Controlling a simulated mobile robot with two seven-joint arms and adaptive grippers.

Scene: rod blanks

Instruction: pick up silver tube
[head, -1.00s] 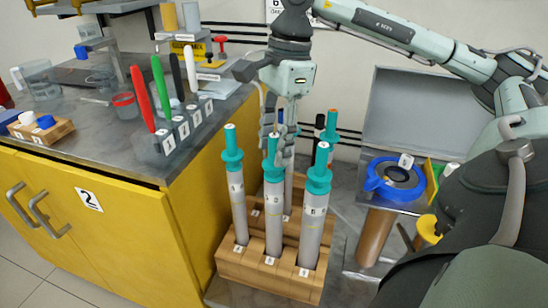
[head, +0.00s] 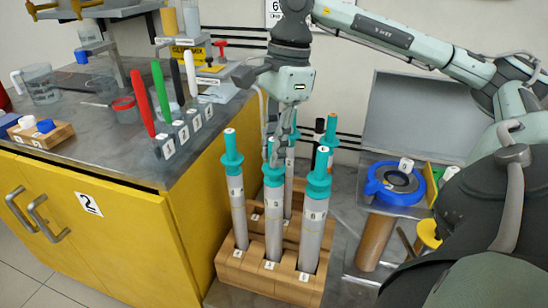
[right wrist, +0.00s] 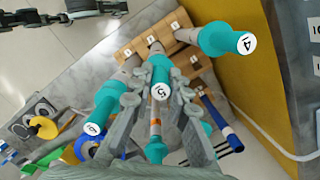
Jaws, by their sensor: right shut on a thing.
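Several silver-grey tubes with teal tops stand in a wooden block (head: 262,283). The front row holds tube 4 (head: 238,205) at left, tube 5 (head: 273,222) in the middle and tube 6 (head: 314,230) at right. My right gripper (head: 273,156) points down and is shut on the teal top of tube 5. In the right wrist view my right gripper's fingers (right wrist: 160,103) lie on both sides of the cap marked 5 (right wrist: 160,91). The foot of tube 5 appears to be in its hole. My left gripper is out of view.
Tubes 4 and 6 stand close on both sides, with more rods behind (head: 318,135). A yellow cabinet (head: 110,235) with a grey worktop stands at left. A blue ring (head: 395,183) on a stand is at right.

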